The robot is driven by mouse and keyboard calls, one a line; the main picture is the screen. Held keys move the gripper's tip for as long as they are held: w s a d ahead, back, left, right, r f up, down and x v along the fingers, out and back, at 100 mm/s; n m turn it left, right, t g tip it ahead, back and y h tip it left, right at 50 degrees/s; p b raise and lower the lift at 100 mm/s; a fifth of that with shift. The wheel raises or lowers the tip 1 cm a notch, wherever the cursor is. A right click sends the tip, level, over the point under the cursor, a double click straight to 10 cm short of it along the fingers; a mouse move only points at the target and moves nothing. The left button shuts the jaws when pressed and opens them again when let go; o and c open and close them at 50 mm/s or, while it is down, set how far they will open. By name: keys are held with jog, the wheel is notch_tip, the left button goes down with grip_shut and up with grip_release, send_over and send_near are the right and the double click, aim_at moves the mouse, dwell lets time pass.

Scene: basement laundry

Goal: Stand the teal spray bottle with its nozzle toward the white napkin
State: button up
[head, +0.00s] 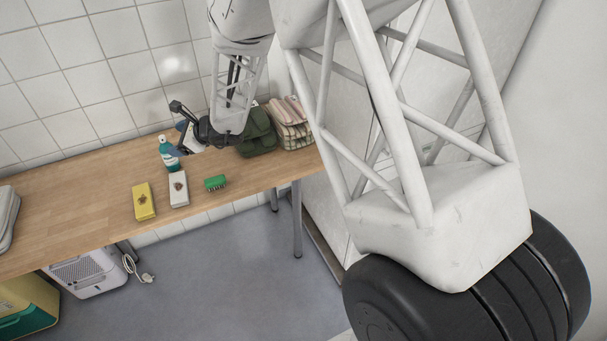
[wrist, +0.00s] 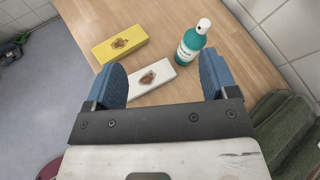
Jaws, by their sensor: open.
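The teal spray bottle (head: 168,154) stands upright on the wooden table, with a white label and white top. In the wrist view the bottle (wrist: 189,46) shows just past the right finger. Which way its nozzle faces is too small to tell. A flat white rectangle with a brown print, apparently the white napkin (head: 179,190), lies in front of the bottle; it also shows in the wrist view (wrist: 146,85). My gripper (wrist: 162,66) is open and empty, its blue fingers apart. In the head view it is beside and behind the bottle, partly hidden by my arm.
A similar yellow rectangle (head: 144,202) lies left of the white one, and a green brush-like block (head: 215,183) right of it. A green bag (head: 257,133) and folded cloths (head: 291,124) stand at the right end. The tiled wall is close behind. The table's left part is mostly clear.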

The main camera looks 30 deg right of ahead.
jog(key=s+d+r+n+g+h, duration=0.1)
jog(key=s+d+r+n+g, duration=0.15)
jog(key=s+r+n, duration=0.6)
jog(key=s+d+r+n+g+h, duration=0.1)
jog(key=s+r+n+g, duration=0.3)
jog(key=s, duration=0.8)
jog(key=s+d+r+n+h, duration=0.2)
jog(key=s+d, duration=0.3)
jog(key=s, duration=0.3)
jog(key=s+d+r+n+h, duration=0.1)
jog(key=s+d+n+h, duration=0.2)
jog(key=s, duration=0.5)
jog(key=s+d+r+n+h, duration=0.2)
jog(key=s+d, duration=0.4)
jog(key=s, duration=0.3)
jog(key=shift+d+r+n+t+h, duration=0.4)
jog(key=shift+n+h, duration=0.4)
jog(key=shift+n, duration=0.35)
